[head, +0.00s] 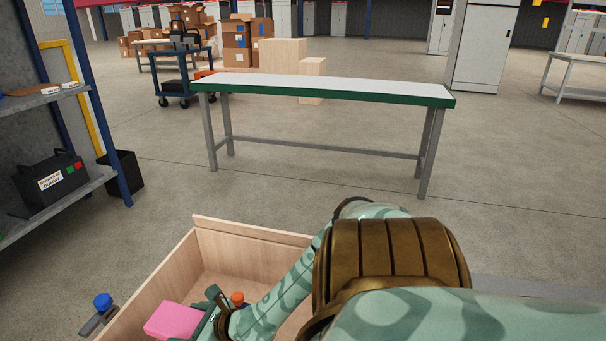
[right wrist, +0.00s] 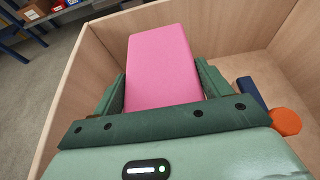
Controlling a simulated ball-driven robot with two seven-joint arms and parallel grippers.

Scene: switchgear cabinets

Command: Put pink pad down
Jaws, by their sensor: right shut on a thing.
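The pink pad (head: 172,321) is a flat pink block, seen at the bottom left of the head view and in the middle of the right wrist view (right wrist: 163,65). My right gripper (right wrist: 163,85) is shut on it, with one green finger along each side. In the head view my right gripper (head: 212,312) reaches down into a light wooden crate (head: 250,245). The pad is within or just above the crate, near its left wall. I cannot tell whether it touches the crate floor. My left gripper is not in view.
An orange-knobbed item (right wrist: 285,121) with a dark blue part lies in the crate, right of my gripper. A blue-capped grey item (head: 102,301) is by the crate's left wall. A shelf (head: 60,190) stands left. A white-topped table (head: 320,88) stands beyond open floor.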

